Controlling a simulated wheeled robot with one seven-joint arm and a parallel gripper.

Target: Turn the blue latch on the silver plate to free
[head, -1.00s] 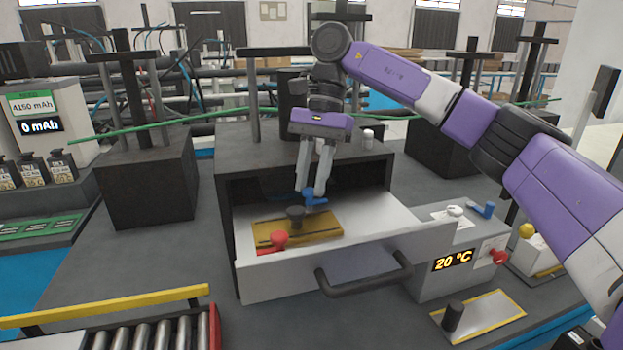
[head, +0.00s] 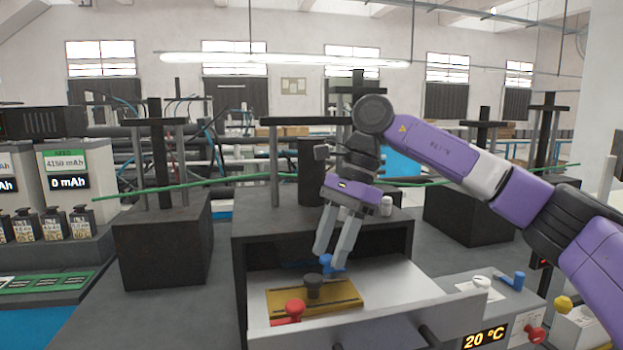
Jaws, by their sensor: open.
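A small blue latch (head: 327,263) is in the open drawer, at the back edge of a brass-coloured plate (head: 345,299). The plate also carries a black knob (head: 314,285) and a red knob (head: 290,311). My gripper (head: 330,255) points down at the blue latch, its fingers apart and its tips close around or just behind it. I cannot tell whether they touch. A second blue latch (head: 514,281) is on top of the grey box with the 20 °C display. No plate is plainly silver; the drawer floor (head: 400,285) is pale grey.
The drawer sits in a dark housing (head: 260,236) whose top edge is close behind my gripper. A green cable (head: 230,180) crosses behind.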

